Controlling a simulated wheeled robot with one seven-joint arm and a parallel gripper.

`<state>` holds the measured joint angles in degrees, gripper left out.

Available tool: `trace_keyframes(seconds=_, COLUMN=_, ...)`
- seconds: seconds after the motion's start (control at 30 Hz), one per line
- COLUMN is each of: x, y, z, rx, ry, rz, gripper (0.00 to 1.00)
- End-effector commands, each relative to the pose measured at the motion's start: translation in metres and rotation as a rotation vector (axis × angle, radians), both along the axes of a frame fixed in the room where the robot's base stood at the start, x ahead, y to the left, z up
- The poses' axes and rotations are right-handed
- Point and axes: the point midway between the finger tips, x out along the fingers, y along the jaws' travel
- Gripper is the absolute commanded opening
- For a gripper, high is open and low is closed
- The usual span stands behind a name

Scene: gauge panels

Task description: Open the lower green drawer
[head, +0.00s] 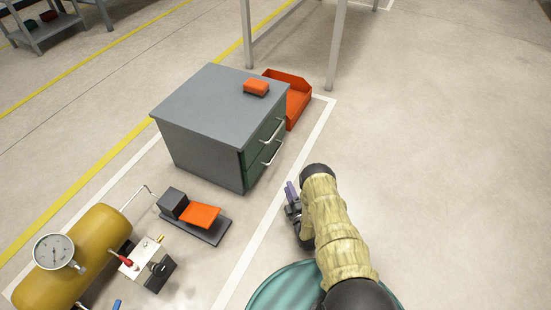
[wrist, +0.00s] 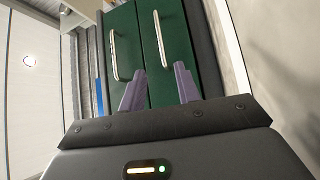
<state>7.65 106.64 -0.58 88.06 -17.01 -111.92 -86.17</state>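The grey cabinet (head: 205,125) has two green drawers on its right side in the head view, and both look closed. The lower green drawer (head: 256,170) has a pale bar handle (head: 271,152). In the wrist view the cabinet front is turned sideways; the lower drawer (wrist: 177,60) is on the right with its handle (wrist: 160,38), and the upper drawer (wrist: 125,30) is on the left with its own handle (wrist: 113,55). My gripper (wrist: 158,85) has purple fingers spread apart with nothing between them. It also shows in the head view (head: 291,192), in front of the drawers, apart from the handles.
An orange-red block (head: 256,86) lies on the cabinet top. An orange open bin (head: 297,104) stands behind the cabinet. A yellow tank with a gauge (head: 53,252) and a pedal device (head: 200,215) stand at lower left. The floor right of the cabinet is clear.

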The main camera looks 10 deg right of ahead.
Motion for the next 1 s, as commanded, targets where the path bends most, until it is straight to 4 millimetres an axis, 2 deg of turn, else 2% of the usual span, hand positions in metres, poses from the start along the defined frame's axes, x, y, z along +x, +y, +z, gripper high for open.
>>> trace_keyframes(seconds=0.23, x=0.004, y=0.001, z=0.0, rx=0.001, ry=0.002, rz=0.0, gripper=0.33)
trace_keyframes(seconds=0.37, x=0.016, y=0.002, z=0.0, rx=0.001, ry=-0.001, rz=0.0, gripper=0.33)
trace_keyframes(seconds=1.0, x=0.12, y=0.018, z=0.012, rx=0.001, ry=-0.001, rz=0.001, gripper=0.33)
